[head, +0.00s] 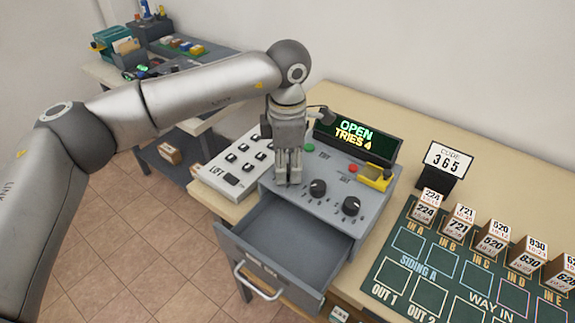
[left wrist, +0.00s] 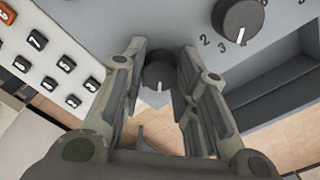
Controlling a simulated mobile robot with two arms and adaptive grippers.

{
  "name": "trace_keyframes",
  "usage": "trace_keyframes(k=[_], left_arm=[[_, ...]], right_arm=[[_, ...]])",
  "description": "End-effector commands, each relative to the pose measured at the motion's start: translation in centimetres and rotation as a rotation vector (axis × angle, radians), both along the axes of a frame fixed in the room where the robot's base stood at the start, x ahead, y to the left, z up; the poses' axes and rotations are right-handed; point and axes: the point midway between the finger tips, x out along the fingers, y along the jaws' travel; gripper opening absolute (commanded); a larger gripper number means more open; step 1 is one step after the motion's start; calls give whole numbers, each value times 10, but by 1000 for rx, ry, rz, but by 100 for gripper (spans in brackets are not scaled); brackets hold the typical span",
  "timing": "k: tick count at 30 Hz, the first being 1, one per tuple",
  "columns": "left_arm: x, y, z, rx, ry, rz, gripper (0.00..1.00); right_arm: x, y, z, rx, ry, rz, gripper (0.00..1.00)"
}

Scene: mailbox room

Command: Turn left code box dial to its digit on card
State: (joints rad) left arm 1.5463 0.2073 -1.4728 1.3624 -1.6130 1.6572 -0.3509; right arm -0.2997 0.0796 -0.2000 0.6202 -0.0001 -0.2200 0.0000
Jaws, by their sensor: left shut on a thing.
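The grey code box (head: 334,213) stands on the table, and its display (head: 356,137) reads "OPEN TRIES 4". My left gripper (head: 288,180) points down at the box's left part, shut on the left dial. The middle dial (head: 318,187) and right dial (head: 351,206) are free. My right gripper is not in view.
The drawer (head: 286,243) under the dials is pulled open and looks empty. A white panel with buttons (head: 236,168) lies left of the box. A yellow-and-black piece (head: 375,177) sits at the box's right. A green board (head: 450,265) with numbered blocks lies at right.

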Motion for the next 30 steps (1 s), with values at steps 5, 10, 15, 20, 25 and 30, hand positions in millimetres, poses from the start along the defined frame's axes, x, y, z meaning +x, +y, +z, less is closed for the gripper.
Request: trace_keyframes(k=[5, 10, 15, 20, 25, 30], left_arm=[[1, 0, 2, -3, -3, 2, 29], [1, 0, 1, -2, -2, 2, 51], [0, 0, 1, -1, -1, 2, 51], [0, 0, 2, -1, -2, 2, 51], [1, 0, 20, -1, -4, 2, 51], [1, 0, 57, -2, -5, 2, 51]], right_arm=[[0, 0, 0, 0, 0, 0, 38], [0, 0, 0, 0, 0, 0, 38], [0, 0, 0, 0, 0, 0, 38], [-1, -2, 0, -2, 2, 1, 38], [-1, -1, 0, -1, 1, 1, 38], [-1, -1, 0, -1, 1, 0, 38]])
